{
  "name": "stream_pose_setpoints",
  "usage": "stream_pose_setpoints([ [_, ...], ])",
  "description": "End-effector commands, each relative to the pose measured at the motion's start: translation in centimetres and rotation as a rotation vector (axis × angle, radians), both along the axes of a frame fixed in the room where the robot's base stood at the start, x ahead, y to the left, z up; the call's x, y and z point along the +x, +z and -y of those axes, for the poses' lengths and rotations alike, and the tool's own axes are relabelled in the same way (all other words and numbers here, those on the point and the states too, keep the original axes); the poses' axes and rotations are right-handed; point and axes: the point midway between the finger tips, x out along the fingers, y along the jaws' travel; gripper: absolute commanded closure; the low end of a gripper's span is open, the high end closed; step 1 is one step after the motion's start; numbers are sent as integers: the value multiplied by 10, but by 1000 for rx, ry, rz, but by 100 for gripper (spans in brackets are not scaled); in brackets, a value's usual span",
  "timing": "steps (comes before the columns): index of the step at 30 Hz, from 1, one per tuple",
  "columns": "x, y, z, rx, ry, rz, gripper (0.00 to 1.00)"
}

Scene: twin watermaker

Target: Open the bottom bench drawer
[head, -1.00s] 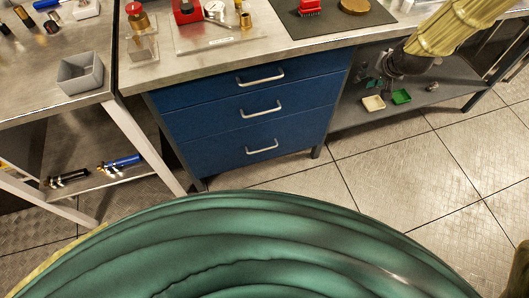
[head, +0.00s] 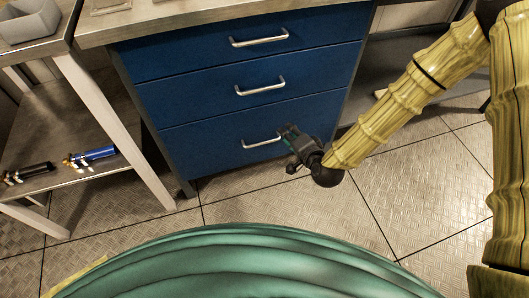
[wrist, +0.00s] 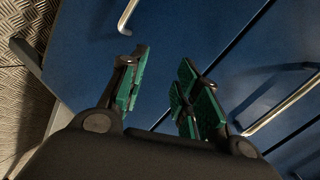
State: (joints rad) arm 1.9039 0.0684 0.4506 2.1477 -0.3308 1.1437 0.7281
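The bottom drawer (head: 215,145) is the lowest of the blue drawers in the bench and is closed. Its silver handle (head: 260,142) shows just left of my gripper (head: 289,138) in the head view. In the wrist view the green-padded fingers of my gripper (wrist: 165,80) are apart, with nothing between them. The bottom drawer's handle (wrist: 127,16) is at the top left there, beyond the fingers and partly cut off by the frame. The blue drawer face (wrist: 165,50) is behind the fingers. I cannot tell the exact gap to the handle.
The closed middle drawer (head: 190,95) and top drawer (head: 180,50) are above; the middle handle (wrist: 285,105) shows at right in the wrist view. A side table with a leg (head: 115,130) and lower shelf stands left. The floor (head: 330,205) before the drawers is clear.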

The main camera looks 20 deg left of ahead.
Motion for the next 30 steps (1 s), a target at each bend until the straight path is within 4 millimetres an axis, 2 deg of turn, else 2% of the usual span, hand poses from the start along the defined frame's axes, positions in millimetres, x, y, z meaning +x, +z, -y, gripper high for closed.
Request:
stream_pose_setpoints([
  [1, -9, -29, -7, 43, -20, -6, 68],
  [6, -32, -66, -24, 188, -92, -11, 68],
  [9, -42, -81, -30, 259, -132, -13, 68],
  [15, -54, -95, -35, 341, -182, -15, 68],
  [20, -53, -97, -38, 359, -192, -14, 68],
  [23, -45, -99, -43, 359, -192, -14, 68],
  [30, -15, -107, -64, 358, -191, -13, 68],
])
